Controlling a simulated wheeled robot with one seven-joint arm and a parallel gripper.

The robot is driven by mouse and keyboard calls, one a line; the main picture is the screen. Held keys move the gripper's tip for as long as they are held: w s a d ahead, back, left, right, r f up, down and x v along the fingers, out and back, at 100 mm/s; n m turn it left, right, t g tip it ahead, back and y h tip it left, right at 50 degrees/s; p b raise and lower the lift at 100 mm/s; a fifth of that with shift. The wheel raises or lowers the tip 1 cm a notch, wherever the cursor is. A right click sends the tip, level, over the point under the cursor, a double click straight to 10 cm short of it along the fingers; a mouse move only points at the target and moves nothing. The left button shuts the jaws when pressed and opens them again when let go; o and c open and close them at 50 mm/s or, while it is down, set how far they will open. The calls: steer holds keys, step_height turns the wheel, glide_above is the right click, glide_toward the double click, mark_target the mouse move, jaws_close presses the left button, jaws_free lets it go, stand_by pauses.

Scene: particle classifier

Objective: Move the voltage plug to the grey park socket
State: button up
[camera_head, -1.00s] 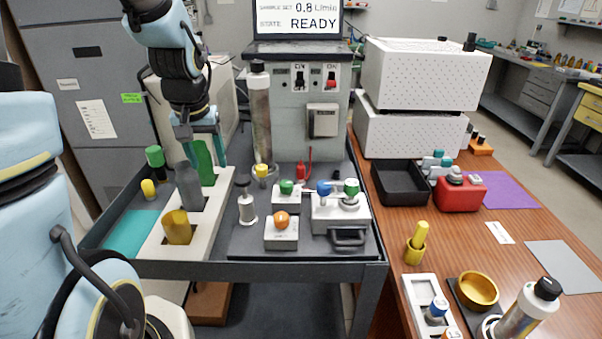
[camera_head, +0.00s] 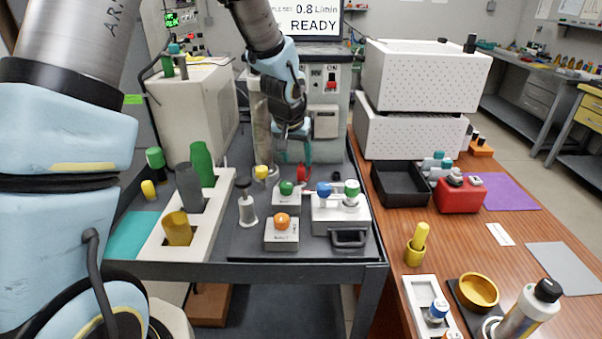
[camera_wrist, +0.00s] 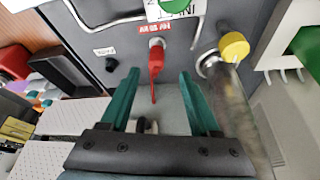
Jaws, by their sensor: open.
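The red voltage plug (camera_wrist: 155,60) sits upright in a socket beside a red label, with a thin red tail; it also shows in the head view (camera_head: 303,173). The dark grey park socket (camera_wrist: 111,65) is empty, just left of the plug in the wrist view, beside a small white label. It appears as a small dark spot right of the plug in the head view (camera_head: 336,175). My gripper (camera_wrist: 159,82) is open, its teal fingers on either side of the plug's line and apart from it. In the head view my gripper (camera_head: 295,160) hangs just above and behind the plug.
A clear cylinder with a yellow cap (camera_wrist: 234,46) stands close beside the right finger in the wrist view. Green-knobbed (camera_head: 286,187) and blue-knobbed (camera_head: 323,188) fittings stand in front of the plug. The control cabinet (camera_head: 325,98) rises close behind.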

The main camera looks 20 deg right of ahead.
mark_target(301, 167)
steer(key=shift+p+x, duration=1.05)
steer(key=shift+x, duration=1.7)
steer(key=shift+s+d, duration=0.2)
steer(key=shift+c, duration=0.2)
jaws_close()
